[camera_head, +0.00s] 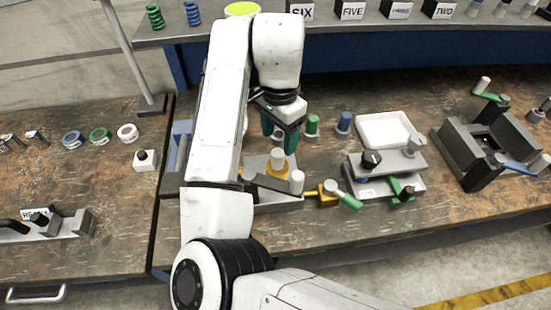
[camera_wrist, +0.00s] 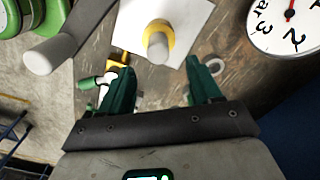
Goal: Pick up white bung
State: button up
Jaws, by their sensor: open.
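A white cylinder with a yellow collar (camera_wrist: 158,42) stands on a white square plate in the wrist view; it also shows below my gripper in the head view (camera_head: 278,158). Another pale upright cylinder (camera_head: 297,181) stands just to its right and nearer. I cannot tell for sure which of these is the white bung. My gripper (camera_head: 279,138) has green fingers, pointing down above the bench. In the wrist view the gripper (camera_wrist: 158,78) is open, with nothing between the fingertips; the collared cylinder lies beyond them.
A green bung (camera_head: 312,125) and a blue bung (camera_head: 344,122) stand right of my gripper. Further right are a white tray (camera_head: 385,130) and a grey fixture with a black knob (camera_head: 370,159). A round dial (camera_wrist: 288,24) is at the wrist view's upper right. The bench front is mostly clear.

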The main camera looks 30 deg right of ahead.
aim_at(277, 153)
jog(key=shift+a+f, duration=0.2)
jog(key=shift+f, duration=0.45)
jog(key=shift+s+f+p, duration=0.15)
jog(key=shift+f+p, duration=0.15)
jog(key=shift+f, duration=2.35)
jog(key=shift+c, duration=0.2)
grip_shut()
